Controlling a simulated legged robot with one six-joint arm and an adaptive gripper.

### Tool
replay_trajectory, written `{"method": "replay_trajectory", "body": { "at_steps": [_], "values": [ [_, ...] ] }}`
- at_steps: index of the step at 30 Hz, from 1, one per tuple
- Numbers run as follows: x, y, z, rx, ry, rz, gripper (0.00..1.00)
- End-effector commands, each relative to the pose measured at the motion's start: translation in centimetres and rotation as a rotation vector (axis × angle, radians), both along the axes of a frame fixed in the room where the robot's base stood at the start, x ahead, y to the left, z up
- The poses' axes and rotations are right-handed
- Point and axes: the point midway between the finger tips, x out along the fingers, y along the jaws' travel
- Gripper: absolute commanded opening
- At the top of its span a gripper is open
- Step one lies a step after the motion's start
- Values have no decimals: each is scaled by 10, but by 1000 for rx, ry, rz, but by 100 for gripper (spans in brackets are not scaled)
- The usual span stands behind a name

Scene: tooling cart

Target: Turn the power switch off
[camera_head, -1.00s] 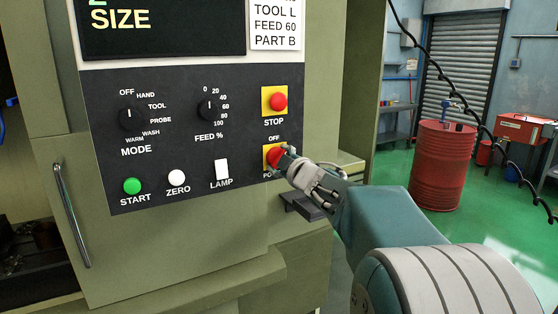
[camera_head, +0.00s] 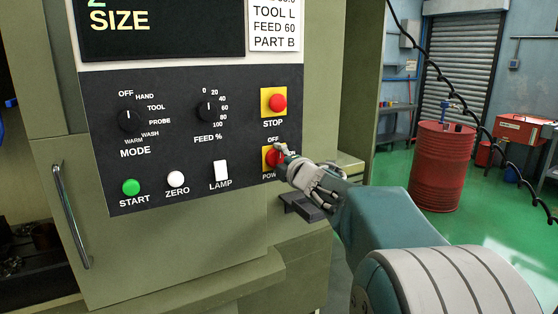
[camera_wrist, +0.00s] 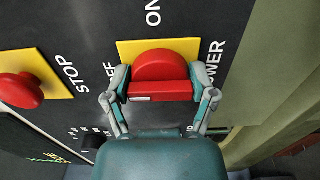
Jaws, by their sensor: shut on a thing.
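The power switch is a red rotary knob on a yellow plate. It sits at the lower right of the black panel in the head view (camera_head: 270,159) and in the middle of the wrist view (camera_wrist: 162,68). My gripper (camera_wrist: 161,85) is shut on the switch's raised red bar, one finger at each end. In the wrist view the bar runs from the OFF side toward POWER, with a small white mark near its OFF end. OFF and POWER are partly hidden by the fingers. In the head view my gripper (camera_head: 281,161) covers part of the switch.
The red STOP button (camera_head: 278,102) is just above the switch. The MODE (camera_head: 129,121) and FEED (camera_head: 208,111) knobs are higher left.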

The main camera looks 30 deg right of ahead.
Motion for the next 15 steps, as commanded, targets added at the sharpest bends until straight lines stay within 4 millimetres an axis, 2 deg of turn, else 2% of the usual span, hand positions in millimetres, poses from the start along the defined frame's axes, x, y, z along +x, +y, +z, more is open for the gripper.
{"method": "replay_trajectory", "body": {
  "at_steps": [1, 14, 15],
  "values": [
    [0, 1, -5, -4, 10, 2, 26],
    [1, 1, -7, -14, 13, 2, 26],
    [1, 1, -7, -14, 13, 2, 78]
  ]
}}
